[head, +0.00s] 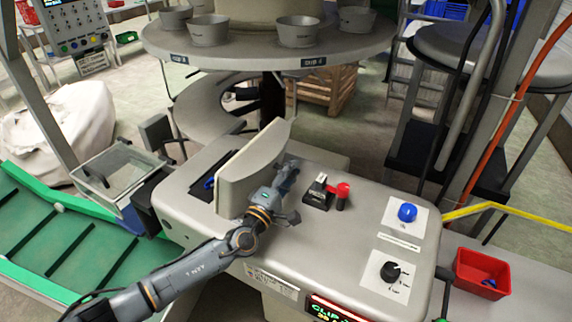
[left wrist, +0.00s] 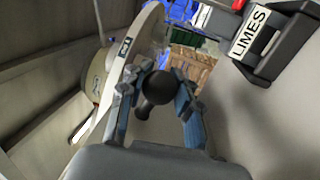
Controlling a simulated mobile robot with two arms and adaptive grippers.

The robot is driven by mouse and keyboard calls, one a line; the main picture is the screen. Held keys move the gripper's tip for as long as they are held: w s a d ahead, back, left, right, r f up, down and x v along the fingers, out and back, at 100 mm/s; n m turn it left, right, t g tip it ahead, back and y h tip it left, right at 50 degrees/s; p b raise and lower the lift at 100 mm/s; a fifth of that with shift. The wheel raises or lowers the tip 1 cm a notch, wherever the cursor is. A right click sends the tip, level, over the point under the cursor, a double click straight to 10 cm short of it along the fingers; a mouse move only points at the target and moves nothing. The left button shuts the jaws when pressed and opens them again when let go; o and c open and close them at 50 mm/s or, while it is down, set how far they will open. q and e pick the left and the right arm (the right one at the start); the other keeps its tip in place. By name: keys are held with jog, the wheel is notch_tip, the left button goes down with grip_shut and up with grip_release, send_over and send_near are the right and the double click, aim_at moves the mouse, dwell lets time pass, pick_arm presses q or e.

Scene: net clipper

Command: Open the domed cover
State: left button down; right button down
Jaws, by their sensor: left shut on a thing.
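The domed cover (head: 252,165) is a pale grey rounded shell on top of the grey machine (head: 330,235). It stands raised on edge, and a dark slot (head: 203,180) with something blue in it shows to its left. My left gripper (head: 284,178) is at the right side of the cover, with its arm crossing in front of the cover's lower end. In the left wrist view a round black knob (left wrist: 158,88) sits between the fingers, which are shut on it. Its joint to the cover is hidden in the head view. My right gripper is in neither view.
On the machine top are a black block with a label (head: 318,192), a red-capped part (head: 341,190), a blue button (head: 407,212) and a black dial (head: 390,271). A red bin (head: 482,272) is at the right. A round table with cups (head: 265,58) stands behind.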

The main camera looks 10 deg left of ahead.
pick_arm(q)
jog(key=shift+d+f+m, duration=0.1)
jog(key=shift+f+m, duration=0.2)
jog(key=shift+f, duration=0.25)
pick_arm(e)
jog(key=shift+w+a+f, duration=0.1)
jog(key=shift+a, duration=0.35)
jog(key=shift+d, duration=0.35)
pick_arm(q)
jog(key=c, duration=1.1)
grip_release()
jog(key=shift+s, duration=0.1)
jog(key=shift+o, duration=0.7)
jog(key=shift+s+r, duration=0.1)
jog(key=shift+r, duration=0.05)
jog(key=shift+a, duration=0.2)
jog(key=shift+d, duration=0.1)
